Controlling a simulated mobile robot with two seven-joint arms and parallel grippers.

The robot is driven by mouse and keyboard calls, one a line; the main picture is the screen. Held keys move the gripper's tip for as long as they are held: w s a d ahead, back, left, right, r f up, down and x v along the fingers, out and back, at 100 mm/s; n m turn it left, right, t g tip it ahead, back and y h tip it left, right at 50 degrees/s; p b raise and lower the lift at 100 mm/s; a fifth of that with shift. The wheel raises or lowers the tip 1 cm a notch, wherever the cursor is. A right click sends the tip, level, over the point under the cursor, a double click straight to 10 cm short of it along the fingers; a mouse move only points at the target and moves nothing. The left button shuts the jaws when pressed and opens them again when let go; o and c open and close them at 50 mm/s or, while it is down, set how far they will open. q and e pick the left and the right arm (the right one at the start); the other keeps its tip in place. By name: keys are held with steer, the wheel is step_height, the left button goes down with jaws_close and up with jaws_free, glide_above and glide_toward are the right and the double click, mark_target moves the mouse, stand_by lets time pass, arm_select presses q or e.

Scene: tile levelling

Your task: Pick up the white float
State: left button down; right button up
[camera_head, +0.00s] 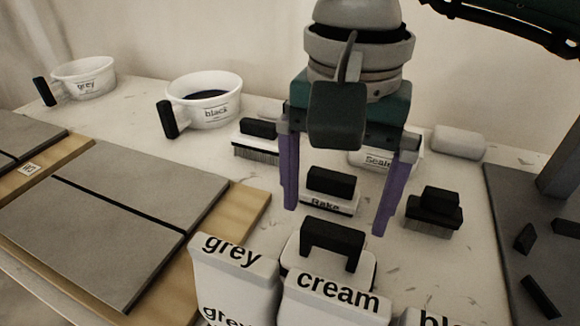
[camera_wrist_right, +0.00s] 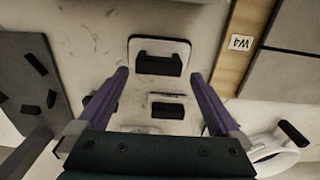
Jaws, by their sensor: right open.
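The white float (camera_head: 333,236) is a pale plate with a black bridge-shaped handle. It lies on the table behind the grey and cream bags, and the cream bag hides its near edge in the head view. In the right wrist view the float (camera_wrist_right: 158,63) lies at top centre, just beyond the fingertips. My right gripper (camera_head: 336,219) is open and empty, pointing down with its purple fingers wide apart. In the right wrist view its fingertips (camera_wrist_right: 160,76) are either side of the float's near end. I cannot tell its height above the float. My left gripper is not in view.
The rake (camera_head: 331,183) sits just behind the float. Brushes (camera_head: 433,212) (camera_head: 256,140) stand right and left. Bags labelled grey (camera_head: 233,275) and cream (camera_head: 335,300) stand close in front. Black (camera_head: 205,105) and grey (camera_head: 84,78) buckets are at the back left, tiles (camera_head: 110,215) at left.

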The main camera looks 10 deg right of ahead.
mark_target(333, 230)
step_height(333, 230, down, 6)
steer(key=shift+d, duration=0.15)
steer(key=shift+c, duration=0.4)
steer(key=c, duration=1.2)
steer(key=shift+r, duration=0.1)
steer(key=shift+c, duration=0.3)
steer(key=shift+r, duration=0.1)
